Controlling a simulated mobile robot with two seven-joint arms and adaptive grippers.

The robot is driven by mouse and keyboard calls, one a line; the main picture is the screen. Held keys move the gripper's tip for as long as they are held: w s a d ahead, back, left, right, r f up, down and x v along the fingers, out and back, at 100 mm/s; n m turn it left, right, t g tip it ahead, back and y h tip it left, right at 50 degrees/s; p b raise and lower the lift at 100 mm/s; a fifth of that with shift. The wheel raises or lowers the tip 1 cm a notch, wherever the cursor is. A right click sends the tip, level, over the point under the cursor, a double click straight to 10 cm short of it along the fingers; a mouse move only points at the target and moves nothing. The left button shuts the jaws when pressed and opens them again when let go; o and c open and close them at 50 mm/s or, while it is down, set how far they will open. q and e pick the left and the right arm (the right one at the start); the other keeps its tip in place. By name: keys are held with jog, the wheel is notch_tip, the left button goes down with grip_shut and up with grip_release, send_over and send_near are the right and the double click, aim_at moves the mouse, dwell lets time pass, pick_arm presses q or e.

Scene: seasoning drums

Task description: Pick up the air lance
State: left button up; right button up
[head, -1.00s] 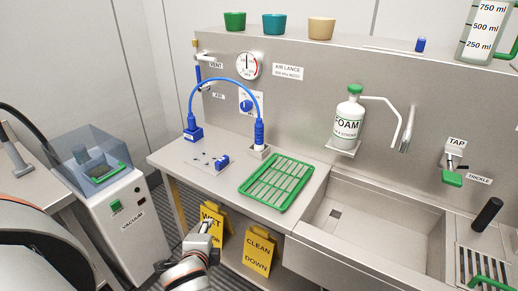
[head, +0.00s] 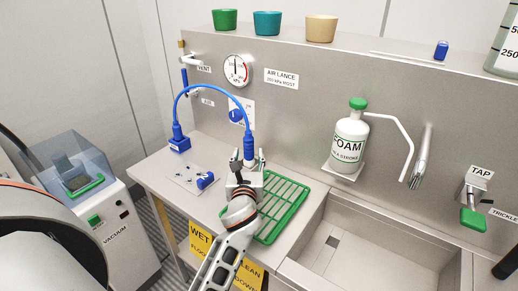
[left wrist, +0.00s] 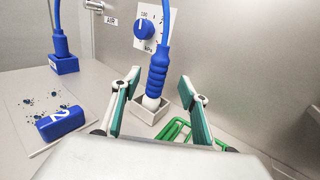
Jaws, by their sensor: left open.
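The air lance (head: 249,148) has a blue ribbed grip and a blue hose arching left to a blue block (head: 179,143). It stands upright in a small square holder on the bench, its pale lower end inside. In the left wrist view the lance (left wrist: 158,68) shows beyond and between the green-lined fingers. My left gripper (head: 246,162) is open and empty, in front of the lance; the wrist view shows its spread fingers (left wrist: 158,84). I cannot tell whether they touch it. In the head view the gripper hides most of the holder (left wrist: 151,108). My right gripper is out of view.
A green rack (head: 287,207) lies right of my left gripper, before the sink (head: 345,242). The steel back wall with a gauge (head: 236,70) and blue knob (left wrist: 145,28) rises behind. A foam bottle (head: 350,145) stands farther right.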

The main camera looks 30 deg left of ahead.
aim_at(248, 145)
pick_arm(q)
jog(key=shift+w+r, duration=0.15)
jog(key=shift+w, duration=0.05)
jog(key=shift+x, duration=0.75)
jog(key=shift+w+a, duration=0.25)
jog(key=shift+x, duration=2.7)
grip_shut()
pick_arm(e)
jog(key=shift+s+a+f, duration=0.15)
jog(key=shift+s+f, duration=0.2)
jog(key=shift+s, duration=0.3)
